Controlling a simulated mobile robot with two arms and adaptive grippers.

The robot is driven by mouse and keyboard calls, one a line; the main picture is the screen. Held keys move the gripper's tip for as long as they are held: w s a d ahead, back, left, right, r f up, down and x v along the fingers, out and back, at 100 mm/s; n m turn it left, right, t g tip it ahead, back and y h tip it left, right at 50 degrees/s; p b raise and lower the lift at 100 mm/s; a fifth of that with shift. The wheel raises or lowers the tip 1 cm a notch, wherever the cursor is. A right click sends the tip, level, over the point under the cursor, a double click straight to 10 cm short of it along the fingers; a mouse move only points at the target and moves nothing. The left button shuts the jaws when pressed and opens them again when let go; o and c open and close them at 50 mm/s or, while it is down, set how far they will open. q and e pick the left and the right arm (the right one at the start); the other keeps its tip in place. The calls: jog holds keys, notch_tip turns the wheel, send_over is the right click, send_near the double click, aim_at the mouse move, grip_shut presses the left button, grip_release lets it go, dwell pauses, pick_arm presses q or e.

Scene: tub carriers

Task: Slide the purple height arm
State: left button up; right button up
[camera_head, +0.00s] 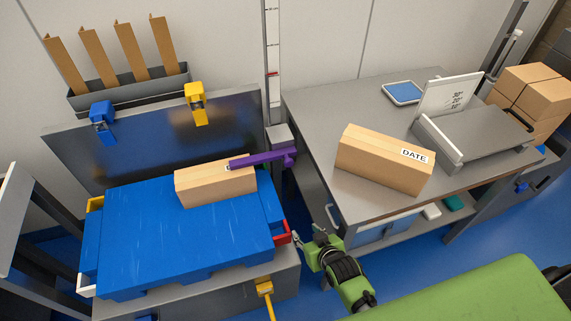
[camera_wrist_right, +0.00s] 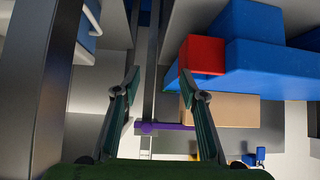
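The purple height arm (camera_head: 265,158) sticks out to the left from a tall post with a white scale (camera_head: 273,45). Its left end is at the top of a cardboard box (camera_head: 210,187) on the blue tub carrier (camera_head: 170,240); I cannot tell whether they touch. My right gripper (camera_head: 318,238) is below and to the right of the arm, apart from it. In the right wrist view the fingers (camera_wrist_right: 159,82) are spread and empty, and the purple height arm (camera_wrist_right: 165,126) shows beyond them. My left gripper is not in view.
A red handle (camera_head: 282,233) on the tub carrier is close to the right gripper. To the right, a grey table (camera_head: 320,105) holds a box marked DATE (camera_head: 380,163), a tablet (camera_head: 403,92) and an angled stand (camera_head: 470,130). Yellow (camera_head: 196,103) and blue (camera_head: 103,122) clamps sit on the back panel.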

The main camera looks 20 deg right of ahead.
aim_at(290, 163)
jog(key=w+r+t, duration=0.2)
jog(key=w+r, duration=0.2)
jog(key=r, duration=0.4)
jog(key=w+r+t, duration=0.1)
jog(key=w+r, duration=0.3)
jog(key=r, duration=0.3)
jog(key=shift+m+t, duration=0.3)
jog(key=x, duration=0.4)
jog(key=b+x, duration=0.1)
jog(key=x, duration=0.8)
jog(key=shift+w+d, duration=0.1)
jog(key=shift+d, duration=0.3)
jog(key=shift+r, duration=0.1)
grip_shut()
